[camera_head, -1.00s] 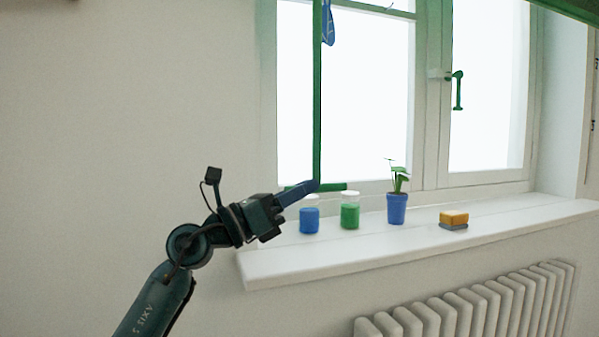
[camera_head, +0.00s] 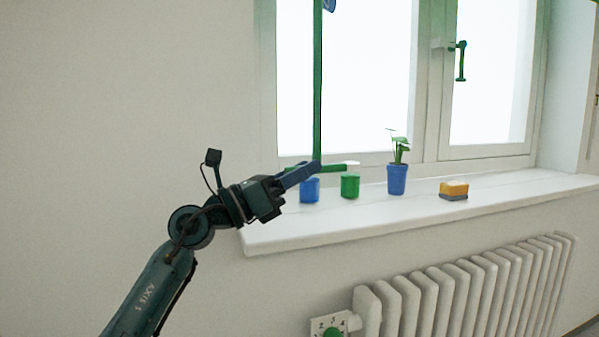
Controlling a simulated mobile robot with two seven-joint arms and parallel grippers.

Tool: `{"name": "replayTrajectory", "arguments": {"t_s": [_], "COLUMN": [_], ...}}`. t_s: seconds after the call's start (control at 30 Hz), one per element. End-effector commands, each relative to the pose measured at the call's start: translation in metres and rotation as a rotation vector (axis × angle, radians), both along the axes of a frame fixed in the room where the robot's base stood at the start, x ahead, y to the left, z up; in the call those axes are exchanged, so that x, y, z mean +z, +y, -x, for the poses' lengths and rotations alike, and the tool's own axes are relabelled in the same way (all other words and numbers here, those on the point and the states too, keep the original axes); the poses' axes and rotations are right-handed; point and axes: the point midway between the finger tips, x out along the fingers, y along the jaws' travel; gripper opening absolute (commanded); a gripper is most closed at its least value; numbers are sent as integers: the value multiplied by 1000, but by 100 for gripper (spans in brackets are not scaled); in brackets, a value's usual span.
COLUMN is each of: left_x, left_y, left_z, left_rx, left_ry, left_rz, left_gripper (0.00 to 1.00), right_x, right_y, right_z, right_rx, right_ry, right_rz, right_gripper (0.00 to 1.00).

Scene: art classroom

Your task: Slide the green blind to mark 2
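A green vertical rod (camera_head: 317,90) hangs in front of the left window pane. A short green crossbar (camera_head: 334,168) sits at its lower end. My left gripper (camera_head: 314,168) is at the foot of the rod, its blue fingers closed around the joint of rod and crossbar. The fingers hide part of that joint. The body of the blind is out of view, apart from what may be a sliver of green in the top right corner. No marks for the blind can be read. My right gripper is not in view.
On the white sill (camera_head: 340,228) stand a blue jar (camera_head: 310,190), a green jar (camera_head: 350,187), a potted plant (camera_head: 397,180) and a yellow sponge (camera_head: 454,188). Below are a radiator (camera_head: 470,290) and a numbered dial (camera_head: 333,325) with a green knob. A green window handle (camera_head: 461,60) is at right.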

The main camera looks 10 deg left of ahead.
Motion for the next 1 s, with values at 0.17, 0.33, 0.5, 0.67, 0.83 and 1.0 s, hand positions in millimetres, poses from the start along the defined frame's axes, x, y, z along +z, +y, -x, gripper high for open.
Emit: {"name": "replayTrajectory", "arguments": {"t_s": [0.17,0.33,0.5,0.67,0.83,1.0], "left_x": [0,-7,-23,-36,-46,-49], "left_y": [1,13,39,65,85,94], "left_z": [1,10,31,52,68,76], "left_rx": [-1,1,2,1,1,0], "left_ry": [-1,1,2,2,2,0], "left_rz": [1,-1,-4,-1,0,-1], "left_gripper": [36,36,36,36,36,36], "right_x": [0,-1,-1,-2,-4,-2], "right_y": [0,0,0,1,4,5], "right_z": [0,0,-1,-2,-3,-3], "right_rx": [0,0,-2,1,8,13], "right_ry": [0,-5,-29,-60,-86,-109], "right_rz": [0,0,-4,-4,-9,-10], "right_gripper": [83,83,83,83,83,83]}}
